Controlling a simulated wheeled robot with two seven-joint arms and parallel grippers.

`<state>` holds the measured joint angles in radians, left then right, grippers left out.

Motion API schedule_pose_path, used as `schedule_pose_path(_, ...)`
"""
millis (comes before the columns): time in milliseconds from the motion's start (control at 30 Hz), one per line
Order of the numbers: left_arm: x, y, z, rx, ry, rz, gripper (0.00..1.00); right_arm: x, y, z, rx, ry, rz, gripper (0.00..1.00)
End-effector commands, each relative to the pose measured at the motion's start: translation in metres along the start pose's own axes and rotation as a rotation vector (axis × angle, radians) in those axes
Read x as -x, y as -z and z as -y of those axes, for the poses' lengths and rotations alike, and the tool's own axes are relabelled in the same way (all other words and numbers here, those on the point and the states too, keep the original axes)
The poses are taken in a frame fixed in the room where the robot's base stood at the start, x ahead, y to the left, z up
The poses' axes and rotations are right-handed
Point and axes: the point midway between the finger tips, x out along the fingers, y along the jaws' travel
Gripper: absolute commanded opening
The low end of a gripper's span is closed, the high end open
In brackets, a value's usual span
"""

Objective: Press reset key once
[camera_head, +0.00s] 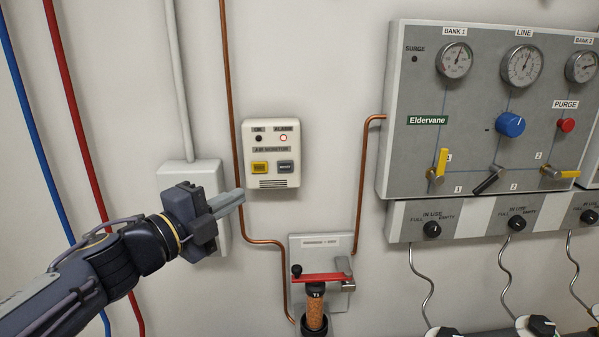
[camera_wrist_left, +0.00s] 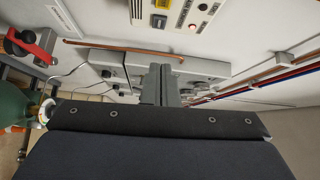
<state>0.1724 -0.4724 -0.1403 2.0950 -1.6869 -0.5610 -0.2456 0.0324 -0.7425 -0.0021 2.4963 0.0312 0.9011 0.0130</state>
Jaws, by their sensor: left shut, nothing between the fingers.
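The white air monitor box (camera_head: 271,153) is on the wall, left of the big panel. It has a yellow key (camera_head: 260,168) and a grey key (camera_head: 285,167) side by side; their lettering is too small to read, so I cannot tell which is reset. The lamp under the alarm label (camera_head: 283,138) glows red; the other lamp is dark. My left gripper (camera_head: 239,196) is shut and empty, just below and left of the box, apart from both keys. The left wrist view shows the shut fingers (camera_wrist_left: 160,78), the yellow key (camera_wrist_left: 159,21) and the grey key (camera_wrist_left: 162,4). My right gripper is not in view.
A copper pipe (camera_head: 234,120) runs down the wall left of the box. A grey wall box (camera_head: 190,178) is behind my left gripper. A red lever (camera_head: 330,278) is below. The gauge panel (camera_head: 400,150) with valves is to the right.

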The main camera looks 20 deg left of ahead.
Motion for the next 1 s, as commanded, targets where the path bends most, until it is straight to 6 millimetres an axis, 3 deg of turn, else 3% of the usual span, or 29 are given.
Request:
schedule_pose_path(133,0.001,0.005,-0.003,-0.07,-0.019,-0.052,0.0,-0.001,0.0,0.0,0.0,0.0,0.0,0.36)
schedule_pose_path(567,-0.004,0.005,-0.004,-0.074,-0.022,-0.059,0.0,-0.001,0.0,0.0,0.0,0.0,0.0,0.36)
schedule_pose_path(767,-0.034,0.008,-0.006,-0.072,-0.024,-0.062,0.0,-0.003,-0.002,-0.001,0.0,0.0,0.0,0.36)
schedule_pose_path(1000,-0.086,0.01,-0.007,-0.072,-0.023,-0.061,0.0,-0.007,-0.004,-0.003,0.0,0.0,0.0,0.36)
